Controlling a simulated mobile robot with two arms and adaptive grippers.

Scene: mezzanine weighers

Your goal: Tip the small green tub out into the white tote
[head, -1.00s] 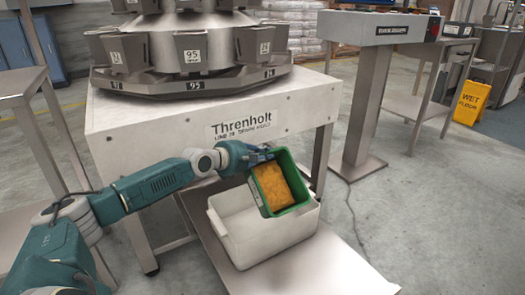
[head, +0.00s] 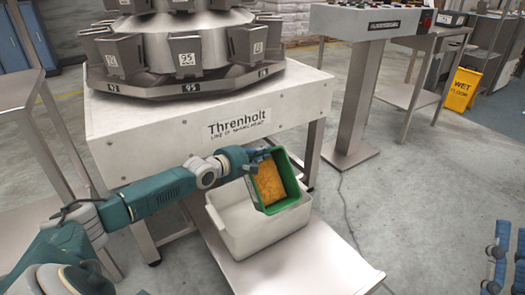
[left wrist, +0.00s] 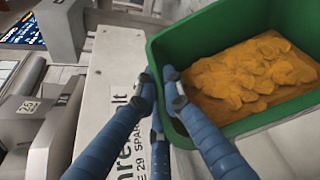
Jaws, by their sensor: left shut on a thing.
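The small green tub (head: 291,183) is tilted above the white tote (head: 240,238), its open side facing toward me. Orange-yellow pieces (head: 269,184) lie in it; they also fill much of the tub's inside in the left wrist view (left wrist: 255,72). My left gripper (head: 262,156) is shut on the tub's upper left rim; its blue fingers also show in the left wrist view (left wrist: 160,88). The tote stands upright, its visible inside bare, partly hidden by the tub. My right gripper (head: 508,250) is partly in view at the lower right edge, its jaw state unclear.
The tote stands on a low metal shelf (head: 310,262), which has bare room to the right. The white Threnholt machine base (head: 150,150) stands behind it. A control pedestal (head: 355,95) and a yellow wet-floor sign (head: 462,90) stand farther right.

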